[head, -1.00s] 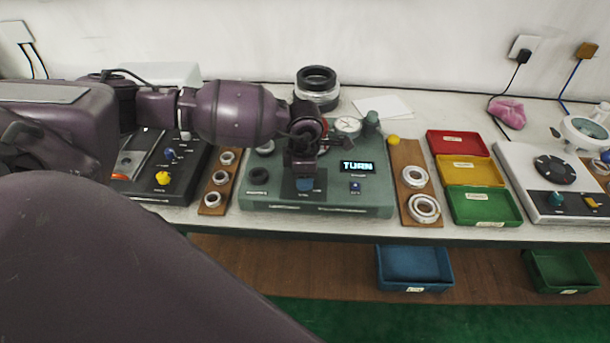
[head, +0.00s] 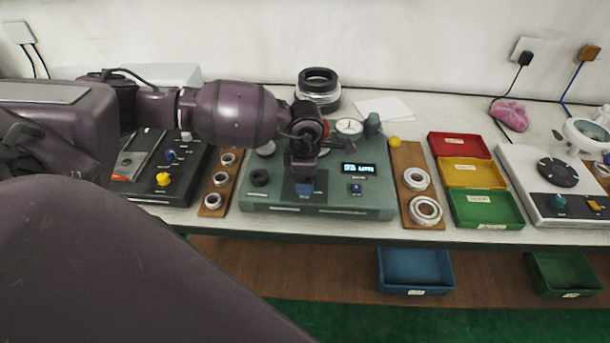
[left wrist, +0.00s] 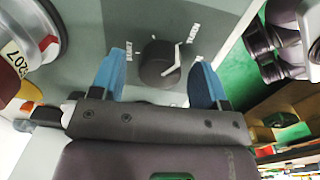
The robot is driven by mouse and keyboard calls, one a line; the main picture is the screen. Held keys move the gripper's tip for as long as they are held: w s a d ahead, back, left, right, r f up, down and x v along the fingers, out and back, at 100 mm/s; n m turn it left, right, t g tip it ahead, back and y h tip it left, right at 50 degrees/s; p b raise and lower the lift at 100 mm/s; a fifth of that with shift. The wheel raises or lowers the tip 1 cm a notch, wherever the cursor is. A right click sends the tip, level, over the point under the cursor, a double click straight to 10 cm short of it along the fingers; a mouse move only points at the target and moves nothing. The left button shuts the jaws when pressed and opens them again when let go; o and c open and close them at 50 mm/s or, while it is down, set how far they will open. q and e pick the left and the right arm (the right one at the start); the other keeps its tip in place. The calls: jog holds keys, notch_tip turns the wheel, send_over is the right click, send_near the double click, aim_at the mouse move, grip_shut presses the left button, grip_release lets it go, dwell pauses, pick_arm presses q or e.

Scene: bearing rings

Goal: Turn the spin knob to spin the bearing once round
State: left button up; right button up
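The green bearing tester (head: 375,207) stands on the bench, with a lit display (head: 358,170) whose small text I cannot read surely. In the left wrist view the spin knob (left wrist: 160,64) is a round black knob with a white pointer, between two printed labels. My left gripper (left wrist: 157,80) has its blue fingers spread on either side of the knob, with gaps to it. In the head view my left gripper (head: 304,187) is low over the tester's front middle and hides the knob. The bearing is not clearly identifiable. My right gripper is not in view.
Red, yellow and green trays (head: 487,210) and a white device (head: 540,165) lie farther right. A black device (head: 130,190) is at left.

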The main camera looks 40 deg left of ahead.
pick_arm(q)
notch_tip(320, 180, up, 11)
jog(key=shift+s+d+p, duration=0.15)
jog(key=shift+s+p, duration=0.1)
jog(key=shift+p, duration=0.05)
dwell(0.4)
jog(key=shift+f, duration=0.15)
